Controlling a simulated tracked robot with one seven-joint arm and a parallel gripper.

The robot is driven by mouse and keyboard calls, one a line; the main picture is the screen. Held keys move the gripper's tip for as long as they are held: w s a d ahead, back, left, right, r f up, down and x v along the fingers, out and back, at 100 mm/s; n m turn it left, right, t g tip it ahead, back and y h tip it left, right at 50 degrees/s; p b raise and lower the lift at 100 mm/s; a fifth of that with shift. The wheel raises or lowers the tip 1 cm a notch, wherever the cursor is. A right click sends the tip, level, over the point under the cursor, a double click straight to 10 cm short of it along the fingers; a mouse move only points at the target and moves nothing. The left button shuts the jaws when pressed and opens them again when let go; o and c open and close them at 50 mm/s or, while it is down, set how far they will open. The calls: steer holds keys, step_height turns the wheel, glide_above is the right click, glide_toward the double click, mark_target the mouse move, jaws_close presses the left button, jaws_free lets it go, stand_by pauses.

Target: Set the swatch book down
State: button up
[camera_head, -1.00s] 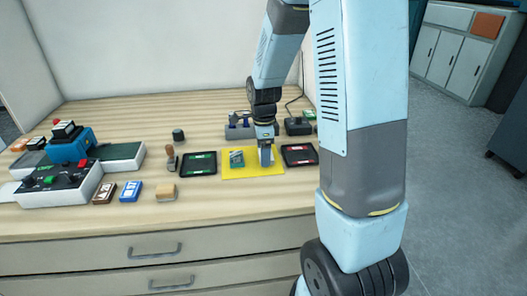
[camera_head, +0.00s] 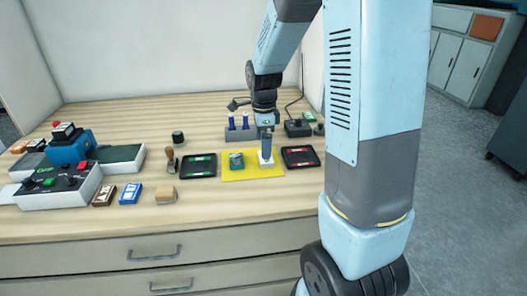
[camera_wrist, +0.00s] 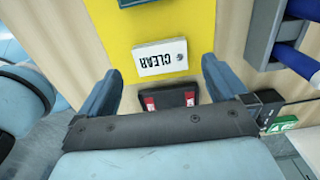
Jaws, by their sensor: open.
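A white block labelled CLEAR (camera_head: 266,160) stands on the yellow mat (camera_head: 248,177), towards its right side. In the wrist view its lettered face (camera_wrist: 160,59) shows upside down, just beyond my fingers. A teal flat item (camera_head: 236,161) lies on the mat to the left of the block; its dark edge (camera_wrist: 138,2) shows at the top of the wrist view. I cannot tell for sure which of the two is the swatch book. My gripper (camera_head: 266,138) is open and empty, just above the white block, with one finger to each side in the wrist view.
A black tray with green marks (camera_head: 198,166) lies left of the mat, and one with red marks (camera_head: 299,157) lies right. A grey holder with blue handles (camera_head: 240,131) stands behind. Stamps and a control box (camera_head: 55,184) stand at left.

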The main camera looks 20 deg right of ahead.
steer(key=s+r+n+t, duration=0.1)
steer(key=s+r+n, duration=0.35)
steer(key=r, duration=0.35)
steer(key=s+r+n+t, duration=0.2)
steer(key=s+r+n, duration=0.25)
steer(key=r, duration=0.25)
steer(key=s+r+n+t, duration=0.2)
steer(key=s+r+n, duration=0.2)
steer(key=s+n, duration=0.7)
steer(key=shift+s+a+t, duration=0.3)
steer(key=shift+s+a, duration=0.05)
steer(key=shift+s, duration=0.55)
